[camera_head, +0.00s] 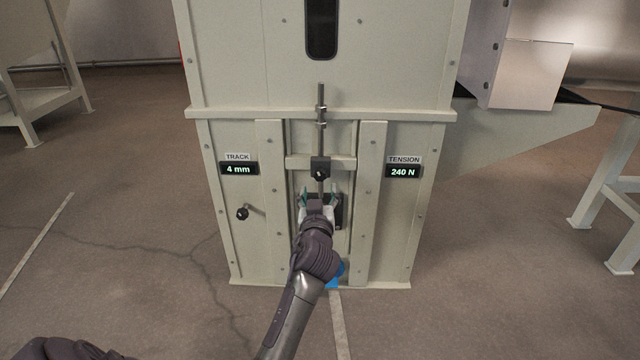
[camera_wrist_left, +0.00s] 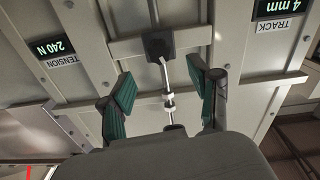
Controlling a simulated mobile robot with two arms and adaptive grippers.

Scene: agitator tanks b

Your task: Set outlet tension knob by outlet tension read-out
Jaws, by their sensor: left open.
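The tension read-out (camera_head: 403,172) is on the right of the pale cabinet's front and shows 240 N. It also shows upside down in the left wrist view (camera_wrist_left: 48,48). My left gripper (camera_head: 319,195) is open in front of the central channel, below a black block (camera_head: 320,168) on a vertical rod (camera_head: 321,105). In the left wrist view, a thin rod with pale collars (camera_wrist_left: 169,104) lies between the spread teal-padded fingers, with no visible contact. My gripper hides part of a dark plate (camera_head: 339,211). I cannot tell which part is the tension knob. My right gripper is not in view.
The track read-out (camera_head: 238,169) shows 4 mm. A black-knobbed crank (camera_head: 242,213) sticks out below it. Raised vertical rails (camera_head: 371,205) flank the channel. A bracket (camera_head: 520,130) juts out at right, near a metal stand (camera_head: 605,205).

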